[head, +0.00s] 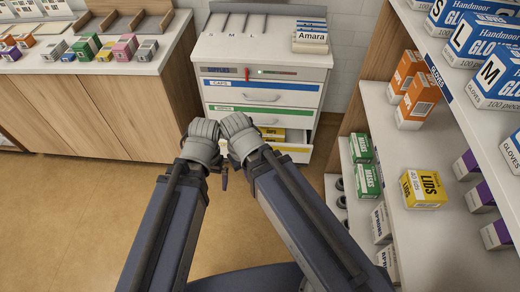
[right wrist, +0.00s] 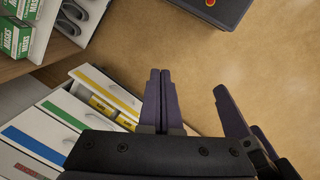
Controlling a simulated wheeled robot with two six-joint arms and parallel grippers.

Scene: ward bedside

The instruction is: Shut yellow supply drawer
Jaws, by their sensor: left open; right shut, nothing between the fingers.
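The yellow supply drawer (head: 296,150), lowest visible in the white cabinet, stands partly open with yellow boxes (head: 272,135) inside. In the right wrist view its yellow-striped front (right wrist: 106,88) sticks out past the green and blue ones. My left gripper (head: 224,180) is open and empty, mostly hidden behind the wrists in the head view; a dark finger beside my right one shows in the right wrist view. My right gripper (right wrist: 161,85) is shut and empty, in the picture just right of the drawer front; I cannot tell whether it touches.
The blue-striped drawer (head: 262,85) and green-striped drawer (head: 262,110) above look shut. A shelf (head: 440,245) with glove, mask and lid boxes stands close on the right. A counter (head: 90,64) with small boxes is on the left. The floor (head: 70,200) at left is clear.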

